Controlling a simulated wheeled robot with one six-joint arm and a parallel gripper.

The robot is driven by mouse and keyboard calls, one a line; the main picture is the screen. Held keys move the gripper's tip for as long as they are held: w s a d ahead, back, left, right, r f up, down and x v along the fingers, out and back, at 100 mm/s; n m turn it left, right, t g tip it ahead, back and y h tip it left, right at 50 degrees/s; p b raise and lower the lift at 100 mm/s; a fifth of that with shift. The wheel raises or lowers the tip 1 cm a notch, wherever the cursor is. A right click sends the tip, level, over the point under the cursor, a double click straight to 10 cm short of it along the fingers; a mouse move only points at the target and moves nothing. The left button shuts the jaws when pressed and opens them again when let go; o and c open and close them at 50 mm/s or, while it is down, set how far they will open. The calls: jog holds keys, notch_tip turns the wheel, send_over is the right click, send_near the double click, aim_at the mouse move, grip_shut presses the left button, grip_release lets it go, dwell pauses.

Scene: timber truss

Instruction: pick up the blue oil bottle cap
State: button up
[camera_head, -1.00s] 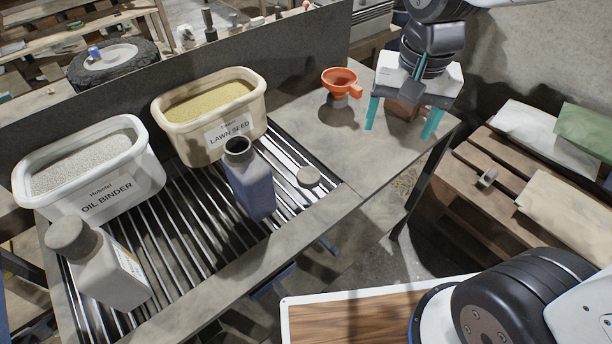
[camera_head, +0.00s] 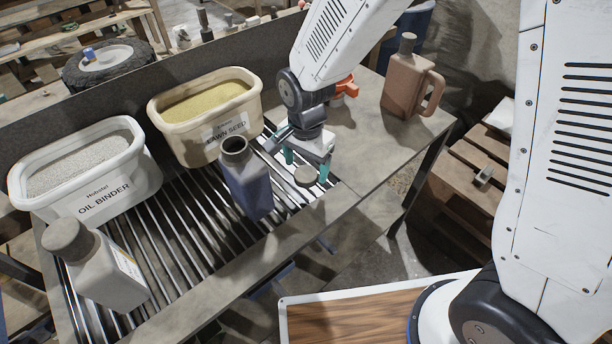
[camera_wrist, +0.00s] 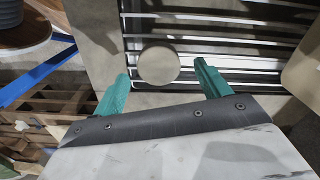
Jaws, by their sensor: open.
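A round grey-beige cap (camera_head: 306,176) lies flat on the slatted rack by its right end, next to the open blue bottle (camera_head: 247,180). The bottle stands upright with its dark mouth uncovered. My gripper (camera_head: 307,170) is over the cap, its teal fingers open on either side in the head view. In the wrist view the cap (camera_wrist: 159,66) lies between and just beyond the open fingertips (camera_wrist: 162,76). Nothing is held. I cannot tell how high the fingertips are above the rack.
The lawn seed tub (camera_head: 203,140) and oil binder tub (camera_head: 140,190) stand at the rack's back and left. A grey capped bottle (camera_head: 95,265) stands front left. An orange funnel (camera_head: 348,87) is partly behind my arm. A brown jug (camera_head: 408,85) stands at the bench's right end.

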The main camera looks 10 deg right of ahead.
aim_at(307, 172)
notch_tip(307, 172, down, 3)
jog(key=shift+d+f, duration=0.1)
jog(key=shift+f, duration=0.1)
jog(key=shift+c, duration=0.2)
jog(key=c, duration=1)
jog(key=shift+w+r, duration=0.1)
jog(key=shift+r, duration=0.05)
